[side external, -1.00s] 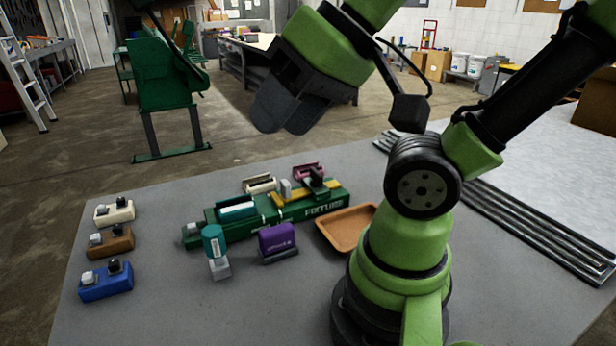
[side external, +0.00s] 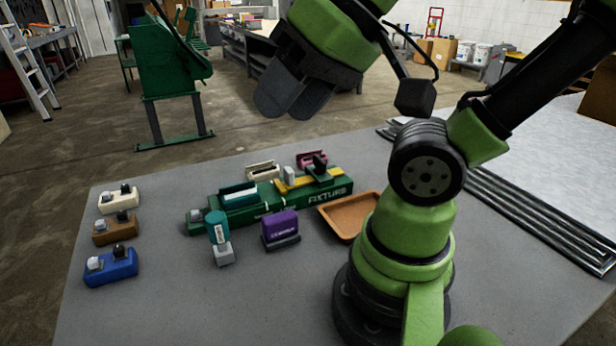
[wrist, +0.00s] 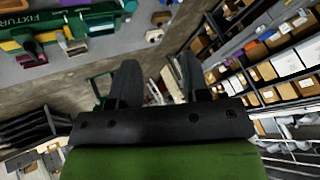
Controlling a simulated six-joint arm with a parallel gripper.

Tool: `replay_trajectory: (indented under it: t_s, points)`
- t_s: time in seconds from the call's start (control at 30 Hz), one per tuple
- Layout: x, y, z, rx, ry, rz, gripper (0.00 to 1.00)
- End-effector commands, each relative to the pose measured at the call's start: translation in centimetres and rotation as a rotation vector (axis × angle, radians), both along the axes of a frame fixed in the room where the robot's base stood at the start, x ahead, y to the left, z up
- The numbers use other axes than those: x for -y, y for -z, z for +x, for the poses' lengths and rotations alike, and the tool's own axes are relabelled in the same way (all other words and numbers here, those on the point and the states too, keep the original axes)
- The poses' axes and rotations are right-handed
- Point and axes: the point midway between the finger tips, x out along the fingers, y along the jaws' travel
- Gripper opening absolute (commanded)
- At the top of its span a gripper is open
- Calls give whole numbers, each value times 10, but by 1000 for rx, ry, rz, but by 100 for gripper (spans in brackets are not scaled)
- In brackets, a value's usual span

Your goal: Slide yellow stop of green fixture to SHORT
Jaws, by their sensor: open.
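The green fixture (side external: 275,205) lies on the grey table, with white FIXTURE lettering near its right end. Its yellow stop (side external: 296,184) sits on top of the right half, with a black knob (side external: 320,163) rising from it. No SHORT mark is readable. In the wrist view the fixture (wrist: 58,33) shows upside down at upper left, with the yellow stop (wrist: 10,46) near the left edge. My gripper (side external: 292,112) is open and empty, high above and behind the fixture. Its two fingers also show apart in the wrist view (wrist: 157,72).
A purple stamp (side external: 281,228) and a teal-topped piece (side external: 218,232) stand in front of the fixture. An orange tray (side external: 350,214) is at its right. Blue (side external: 111,267), brown (side external: 115,229) and cream (side external: 119,201) blocks line the left. The front table is clear.

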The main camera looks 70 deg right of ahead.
Motion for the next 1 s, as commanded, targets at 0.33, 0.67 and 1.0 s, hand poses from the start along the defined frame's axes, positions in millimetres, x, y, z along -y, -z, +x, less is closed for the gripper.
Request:
replay_trajectory:
  t_s: [0.33,0.67,1.0]
  points:
    - [4,-1,7,-19,16,-9,43]
    - [76,17,83,-257,201,-81,43]
    - [197,106,123,-543,367,-71,43]
